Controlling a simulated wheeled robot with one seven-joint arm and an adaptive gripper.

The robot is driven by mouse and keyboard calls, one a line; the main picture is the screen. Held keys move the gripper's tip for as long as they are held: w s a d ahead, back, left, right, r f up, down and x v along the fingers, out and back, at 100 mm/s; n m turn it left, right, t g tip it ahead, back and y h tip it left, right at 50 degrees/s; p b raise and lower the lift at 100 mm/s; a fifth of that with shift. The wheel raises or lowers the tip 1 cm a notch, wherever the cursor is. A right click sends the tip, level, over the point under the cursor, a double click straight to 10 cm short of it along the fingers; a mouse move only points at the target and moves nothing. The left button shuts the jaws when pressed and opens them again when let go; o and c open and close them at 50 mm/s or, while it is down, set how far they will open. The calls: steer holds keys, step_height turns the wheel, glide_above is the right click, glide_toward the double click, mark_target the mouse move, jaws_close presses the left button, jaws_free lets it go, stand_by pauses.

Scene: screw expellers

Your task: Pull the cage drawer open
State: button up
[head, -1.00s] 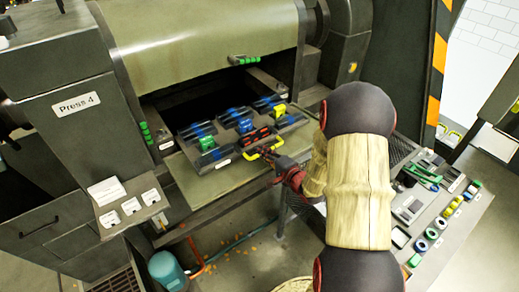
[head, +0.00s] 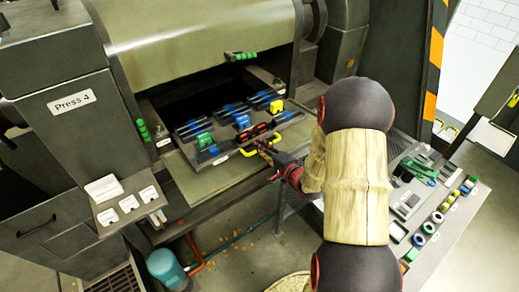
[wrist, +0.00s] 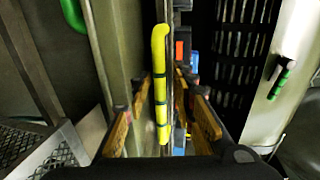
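The cage drawer (head: 222,158) is a dark, flat tray with blue, green and yellow clamps and a red-marked part. It sits partly out of the opening in Press 4. Its yellow bar handle (head: 248,152) is on the front edge. My gripper (head: 266,148) is at the handle, small and partly hidden by my arm. In the wrist view the yellow handle (wrist: 160,85) runs upright between the fingers of my gripper (wrist: 163,108). The fingers stand apart on either side of it, with visible gaps. Dark cage bars show behind and to the right.
A pale ledge (head: 185,178) lies under the drawer. A panel with white switches (head: 127,209) stands at left, and a teal container (head: 165,266) is on the floor. A bench with tools and rings (head: 450,215) is at right. Open floor lies in front.

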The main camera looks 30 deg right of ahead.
steer(key=v, duration=0.7)
steer(key=shift+s, duration=0.35)
steer(key=shift+r, duration=0.1)
steer(key=a+r+n+g+h, duration=0.45)
steer(key=r+n, duration=0.45)
steer(key=r, duration=0.3)
steer(key=s+a+r+n+g+y, duration=0.2)
steer(key=s+a+r+n, duration=0.1)
steer(key=s+a, duration=0.5)
steer(key=s+a+r+n+g+y, duration=0.2)
steer(key=s+a+n, duration=0.3)
steer(key=s+a, duration=0.4)
steer(key=s+r+g, duration=0.1)
steer(key=s, duration=0.2)
steer(key=shift+a+n, duration=0.3)
steer(key=shift+a, duration=0.05)
